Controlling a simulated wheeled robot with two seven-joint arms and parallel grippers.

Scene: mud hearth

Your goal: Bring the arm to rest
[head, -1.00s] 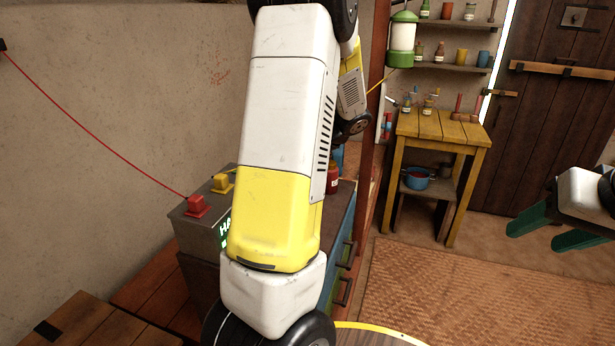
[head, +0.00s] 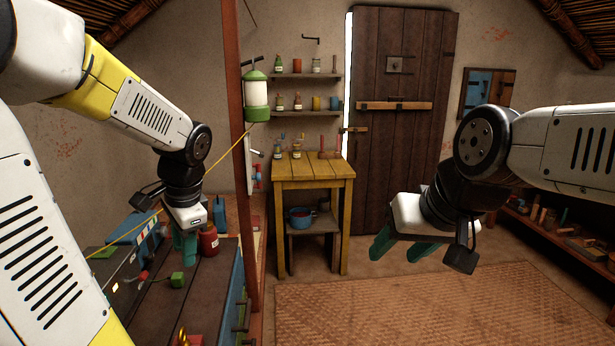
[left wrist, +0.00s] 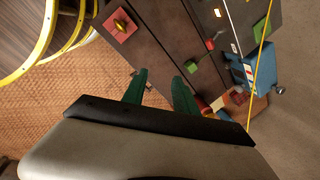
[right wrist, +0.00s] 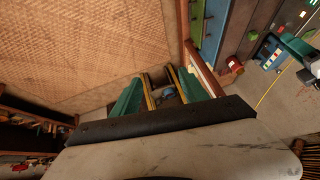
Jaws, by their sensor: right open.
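My left gripper (head: 185,250) hangs from the left over the dark-topped bench, its green fingers pointing down beside a red jar (head: 208,241). In the left wrist view its fingers (left wrist: 159,78) stand apart with nothing between them. I cannot tell whether it touches the bench. My right gripper (head: 395,254) is in the air at the right, above the woven mat and in front of the door. Its green fingers are spread and empty; they also show in the right wrist view (right wrist: 156,78).
A yellow wooden table (head: 314,167) stands at the back, with a blue pot (head: 300,215) on its lower shelf. A red post (head: 241,150) and a yellow cable (head: 228,149) are near my left arm. A green-and-white lantern (head: 256,97) hangs there. The woven mat (head: 430,305) is clear.

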